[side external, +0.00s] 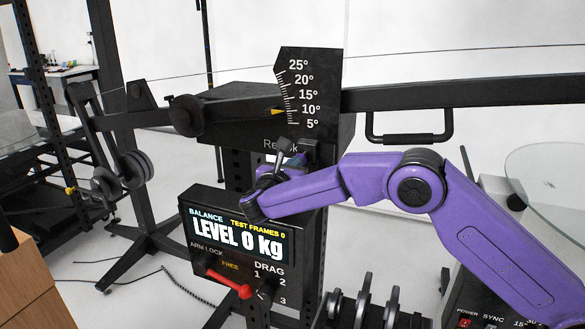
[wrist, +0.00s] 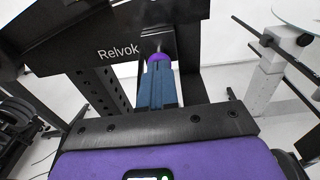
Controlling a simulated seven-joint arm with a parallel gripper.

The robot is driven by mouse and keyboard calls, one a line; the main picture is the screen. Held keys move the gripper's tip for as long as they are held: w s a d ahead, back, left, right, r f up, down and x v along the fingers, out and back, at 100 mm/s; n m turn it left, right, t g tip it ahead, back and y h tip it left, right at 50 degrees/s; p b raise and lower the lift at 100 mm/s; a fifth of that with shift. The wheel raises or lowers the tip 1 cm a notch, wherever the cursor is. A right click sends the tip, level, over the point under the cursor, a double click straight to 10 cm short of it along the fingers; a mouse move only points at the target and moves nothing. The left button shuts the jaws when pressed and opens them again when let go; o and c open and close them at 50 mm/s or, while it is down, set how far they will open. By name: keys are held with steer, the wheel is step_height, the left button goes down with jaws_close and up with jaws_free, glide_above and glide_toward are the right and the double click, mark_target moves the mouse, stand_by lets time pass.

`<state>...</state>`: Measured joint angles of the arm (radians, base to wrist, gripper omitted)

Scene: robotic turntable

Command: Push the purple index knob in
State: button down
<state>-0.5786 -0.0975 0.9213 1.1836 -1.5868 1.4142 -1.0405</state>
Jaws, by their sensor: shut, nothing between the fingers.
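The purple index knob (wrist: 159,57) shows in the wrist view just beyond my fingertips, below the "Relvok" beam, with a short bright pin behind it. My gripper (wrist: 158,74) is shut, with its blue fingers together and nothing between them. The fingers point at the knob and overlap its near side. I cannot tell whether they touch it. In the side external view, my gripper (side external: 307,153) is just under the "Relvok" label beside the dark post. The knob cannot be made out there, as my gripper and wrist crowd that spot.
A balance panel (side external: 238,240) reading "LEVEL 0 kg", with a red arm lock lever (side external: 230,284), sits below my wrist. The angle scale (side external: 305,88) rises above. A long dark beam (side external: 460,95) with a handle (side external: 410,137) extends right. Weight discs (side external: 364,300) stand at the bottom.

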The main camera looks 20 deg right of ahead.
steer(key=shift+x, duration=1.4)
steer(key=shift+d+r, duration=0.1)
steer(key=shift+d, duration=0.05)
steer(key=shift+s, duration=0.1)
steer(key=v, duration=1.4)
steer(key=shift+s+a, duration=0.1)
steer(key=shift+a, duration=0.3)
steer(key=shift+d, duration=0.1)
